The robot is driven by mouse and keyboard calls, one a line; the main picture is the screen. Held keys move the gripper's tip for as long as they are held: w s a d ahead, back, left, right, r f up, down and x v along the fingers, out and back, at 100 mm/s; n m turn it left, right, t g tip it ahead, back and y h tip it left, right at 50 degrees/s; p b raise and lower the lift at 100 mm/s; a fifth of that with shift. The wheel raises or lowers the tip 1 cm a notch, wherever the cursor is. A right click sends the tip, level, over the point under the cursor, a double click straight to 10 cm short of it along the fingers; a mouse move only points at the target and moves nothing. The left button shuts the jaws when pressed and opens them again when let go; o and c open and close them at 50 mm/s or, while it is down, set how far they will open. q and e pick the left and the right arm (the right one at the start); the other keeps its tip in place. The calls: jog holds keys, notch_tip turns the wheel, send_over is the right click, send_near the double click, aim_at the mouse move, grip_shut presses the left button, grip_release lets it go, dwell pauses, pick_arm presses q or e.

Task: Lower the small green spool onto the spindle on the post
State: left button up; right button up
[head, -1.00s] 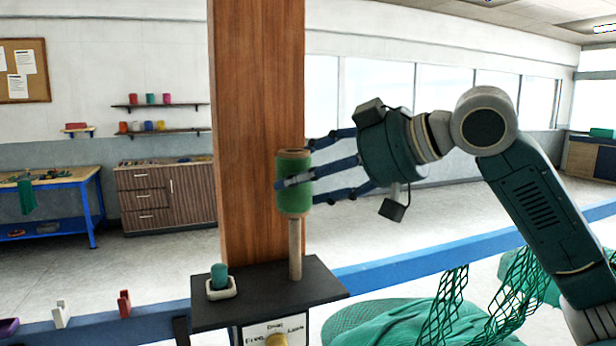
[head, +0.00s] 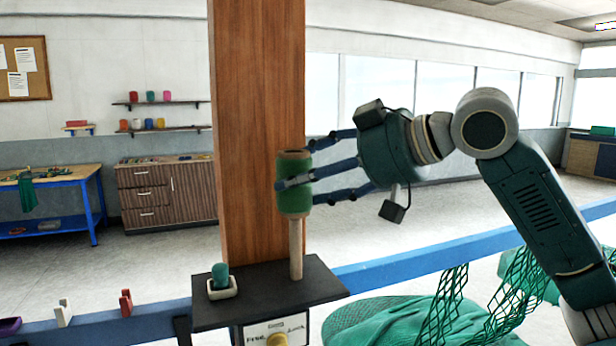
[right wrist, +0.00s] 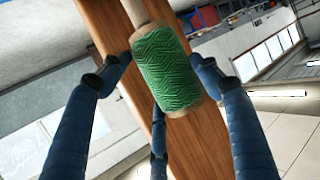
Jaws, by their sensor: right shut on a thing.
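The small green spool (head: 294,190) is upright, wound with green twine on a brown core. My right gripper (head: 296,180) is shut on it from the right, its blue fingers around the spool's sides. The pale wooden spindle (head: 296,250) stands on a black shelf (head: 318,283) in front of the wooden post (head: 257,110). The spool is in line with the spindle, and a length of spindle shows bare below it. I cannot tell how far the spindle reaches inside. In the right wrist view the spool (right wrist: 167,70) meets the spindle (right wrist: 136,10) end-on. My left gripper is out of view.
A teal piece in a white holder (head: 222,290) sits on the shelf's left side. A blue rail (head: 420,257) runs behind the shelf, and green netting (head: 430,318) lies at the lower right.

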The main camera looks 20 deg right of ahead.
aim_at(309, 214)
jog(key=shift+f, duration=0.1)
dwell(0.5)
jog(key=shift+f+b, duration=1.1)
jog(key=shift+f, duration=0.55)
jog(key=shift+f+b, duration=2.7)
jog(key=shift+f, duration=1.4)
jog(key=o, duration=1.3)
jog(key=shift+s, duration=0.1)
